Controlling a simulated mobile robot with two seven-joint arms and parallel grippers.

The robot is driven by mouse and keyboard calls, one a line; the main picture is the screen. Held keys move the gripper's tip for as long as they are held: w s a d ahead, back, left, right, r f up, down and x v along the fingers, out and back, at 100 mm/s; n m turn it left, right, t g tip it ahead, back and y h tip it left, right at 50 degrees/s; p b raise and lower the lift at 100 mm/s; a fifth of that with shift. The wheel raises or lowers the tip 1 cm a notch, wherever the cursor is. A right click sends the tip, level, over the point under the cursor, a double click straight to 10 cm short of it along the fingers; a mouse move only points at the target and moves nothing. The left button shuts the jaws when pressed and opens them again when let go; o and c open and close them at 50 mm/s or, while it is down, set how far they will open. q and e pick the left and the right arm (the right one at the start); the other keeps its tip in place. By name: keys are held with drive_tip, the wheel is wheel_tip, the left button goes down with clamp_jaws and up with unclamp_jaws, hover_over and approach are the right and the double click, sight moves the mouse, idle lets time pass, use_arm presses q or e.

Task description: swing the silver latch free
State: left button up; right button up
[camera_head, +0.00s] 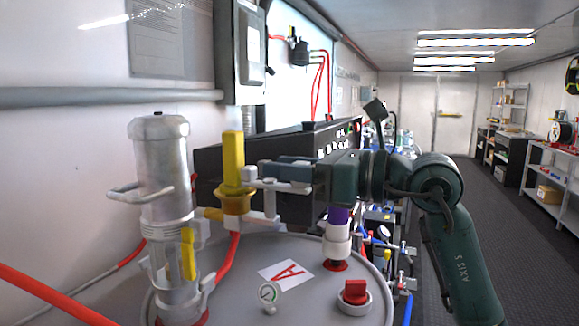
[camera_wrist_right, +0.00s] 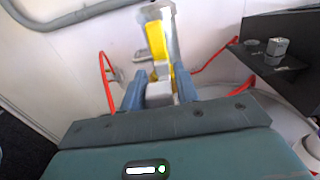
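A yellow upright handle (camera_head: 233,165) with a yellow collar stands over the grey tank top, and it also shows in the right wrist view (camera_wrist_right: 156,42). A pale silver-grey latch piece (camera_head: 284,187) reaches from beside the collar towards my right gripper (camera_head: 270,172). In the right wrist view a pale block (camera_wrist_right: 159,92), which seems to be the end of this latch, sits between the two blue-grey fingers of the gripper (camera_wrist_right: 160,88). The fingers are apart, one on each side of it; firm contact is not clear. My left gripper is not in view.
A silver cylinder (camera_head: 161,165) with a side handle stands left of the yellow handle. A black panel (camera_head: 215,162) stands behind. Red hoses run nearby.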

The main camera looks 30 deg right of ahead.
clamp_jaws()
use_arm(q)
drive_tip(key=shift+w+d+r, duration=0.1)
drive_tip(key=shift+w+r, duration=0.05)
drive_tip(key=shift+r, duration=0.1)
